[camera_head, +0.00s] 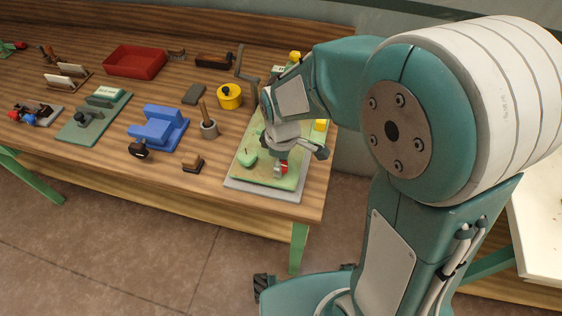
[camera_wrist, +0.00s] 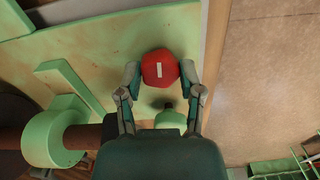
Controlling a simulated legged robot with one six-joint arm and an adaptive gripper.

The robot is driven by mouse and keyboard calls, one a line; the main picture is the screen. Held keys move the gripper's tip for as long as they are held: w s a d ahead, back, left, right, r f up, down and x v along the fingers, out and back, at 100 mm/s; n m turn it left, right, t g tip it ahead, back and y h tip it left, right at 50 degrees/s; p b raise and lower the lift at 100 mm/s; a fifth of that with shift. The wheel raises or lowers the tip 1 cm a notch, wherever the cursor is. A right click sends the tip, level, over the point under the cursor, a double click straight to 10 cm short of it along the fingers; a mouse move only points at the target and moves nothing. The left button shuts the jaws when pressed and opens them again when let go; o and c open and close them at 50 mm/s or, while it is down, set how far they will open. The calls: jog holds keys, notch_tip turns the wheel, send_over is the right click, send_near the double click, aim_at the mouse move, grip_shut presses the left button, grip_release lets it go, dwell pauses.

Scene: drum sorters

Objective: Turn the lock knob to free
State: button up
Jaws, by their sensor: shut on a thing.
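The lock knob (camera_wrist: 159,69) is red and faceted, with a short white mark on its top face, in the wrist view. My gripper (camera_wrist: 160,75) has one finger on each side of the knob and is shut on it. The white mark runs nearly up and down in the wrist view. In the head view a bit of the red knob (camera_head: 283,169) shows below my gripper (camera_head: 282,160), near the front of the green plate (camera_head: 262,176). A pale green round part and a brown shaft lie left of my fingers in the wrist view.
The green plate sits on a grey base at the right end of the wooden bench (camera_head: 215,195). A blue block fixture (camera_head: 160,127), a yellow pot (camera_head: 229,97) and a red tray (camera_head: 135,62) stand to the left. The bench edge and floor lie close by.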

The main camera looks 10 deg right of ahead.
dwell(0.4)
jog(key=o, duration=1.1)
jog(key=shift+a, duration=0.1)
jog(key=shift+o, duration=0.2)
notch_tip(320, 180, up, 12)
jog(key=shift+w+f, duration=0.1)
